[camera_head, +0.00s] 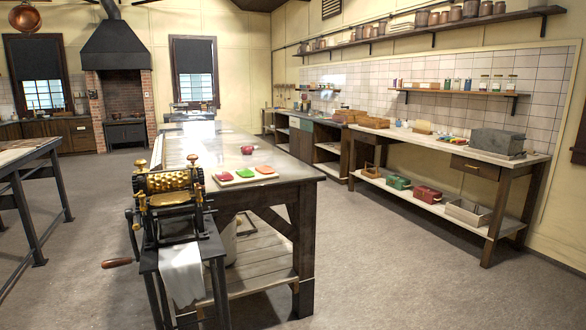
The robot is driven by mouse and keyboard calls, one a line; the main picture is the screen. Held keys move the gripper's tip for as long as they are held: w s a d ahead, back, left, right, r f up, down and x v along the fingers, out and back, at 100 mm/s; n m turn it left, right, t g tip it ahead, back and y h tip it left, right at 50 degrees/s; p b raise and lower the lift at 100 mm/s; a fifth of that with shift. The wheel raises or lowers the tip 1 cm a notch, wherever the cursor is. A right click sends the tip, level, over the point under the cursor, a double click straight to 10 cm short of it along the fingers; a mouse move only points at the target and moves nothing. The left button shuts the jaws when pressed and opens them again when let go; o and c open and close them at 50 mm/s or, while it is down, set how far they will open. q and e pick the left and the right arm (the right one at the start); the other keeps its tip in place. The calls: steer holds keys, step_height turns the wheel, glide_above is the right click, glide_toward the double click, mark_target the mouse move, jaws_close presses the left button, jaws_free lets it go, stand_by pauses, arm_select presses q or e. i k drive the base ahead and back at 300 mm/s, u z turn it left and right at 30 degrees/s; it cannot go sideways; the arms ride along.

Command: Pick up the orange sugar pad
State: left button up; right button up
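The orange sugar pad (265,169) is a small flat square at the right end of a row of three pads. The green pad (245,173) lies to its left, and the red pad (223,177) is at the left end. They rest on a pale board (245,181) near the front end of the long table. Neither of my grippers is in view.
A brass drop roller (168,182) with a hand crank stands on a dark stand left of the pads. A white cloth (181,272) hangs below it. A dark red object (247,149) lies behind the pads. The floor right of the long table (302,171) is clear.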

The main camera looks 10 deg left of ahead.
mark_target(265, 170)
steer(key=z, duration=0.25)
steer(key=i, duration=2.2)
steer(key=u, duration=1.3)
steer(key=i, duration=0.95)
steer(key=u, duration=1)
steer(key=i, duration=0.2)
steer(key=u, duration=0.3)
